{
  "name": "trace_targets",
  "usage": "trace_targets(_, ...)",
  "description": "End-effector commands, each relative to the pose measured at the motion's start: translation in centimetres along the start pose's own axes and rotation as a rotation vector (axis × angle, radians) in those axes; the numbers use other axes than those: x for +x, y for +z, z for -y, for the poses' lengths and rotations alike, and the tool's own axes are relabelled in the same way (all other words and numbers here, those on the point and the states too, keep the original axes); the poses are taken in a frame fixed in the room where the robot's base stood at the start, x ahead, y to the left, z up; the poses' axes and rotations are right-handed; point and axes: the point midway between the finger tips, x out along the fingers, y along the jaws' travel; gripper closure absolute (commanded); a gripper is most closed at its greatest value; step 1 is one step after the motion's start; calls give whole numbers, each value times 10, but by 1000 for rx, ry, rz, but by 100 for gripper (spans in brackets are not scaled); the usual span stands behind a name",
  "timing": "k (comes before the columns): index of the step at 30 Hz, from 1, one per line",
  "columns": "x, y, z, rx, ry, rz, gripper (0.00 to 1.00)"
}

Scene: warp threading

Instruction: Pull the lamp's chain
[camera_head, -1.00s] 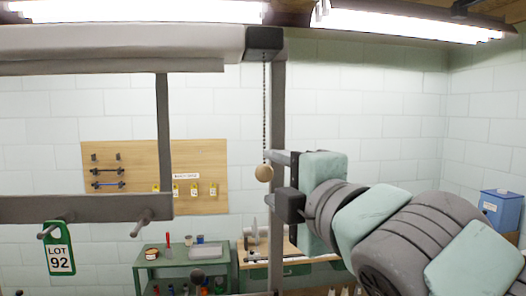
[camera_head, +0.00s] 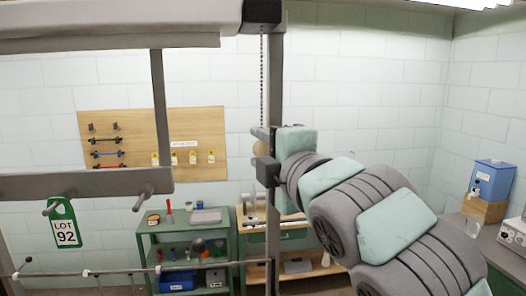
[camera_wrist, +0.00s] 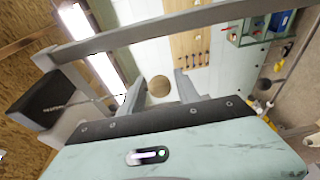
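The lamp is a long grey fixture (camera_head: 120,25) across the top left of the head view, with a dark end box (camera_head: 262,12). A thin beaded chain (camera_head: 262,80) hangs straight down from the box and ends in a round wooden ball (camera_head: 259,148). My gripper (camera_head: 262,151) is open, its dark fingers one above the other at the ball's height. The ball shows in the gap between them, partly hidden. In the wrist view, the ball (camera_wrist: 159,86) lies between the two grey fingers of my gripper (camera_wrist: 160,88), with space at both sides. I cannot tell how deep it sits.
A grey upright post (camera_head: 276,90) stands right beside the chain. A grey frame bar (camera_head: 90,184) with a green LOT 92 tag (camera_head: 64,222) is at left. A pegboard (camera_head: 155,150), green shelf (camera_head: 183,245) and blue box (camera_head: 493,180) stand farther back.

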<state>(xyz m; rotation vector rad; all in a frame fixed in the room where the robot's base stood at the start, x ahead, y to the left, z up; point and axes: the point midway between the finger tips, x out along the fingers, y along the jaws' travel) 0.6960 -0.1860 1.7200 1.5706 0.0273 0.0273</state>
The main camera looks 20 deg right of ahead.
Motion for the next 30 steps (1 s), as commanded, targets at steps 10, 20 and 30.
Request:
trace_targets(10,0,0,0,0,0,0,90)
trace_targets(20,0,0,4,0,0,0,95)
trace_targets(30,0,0,14,0,-1,0,95)
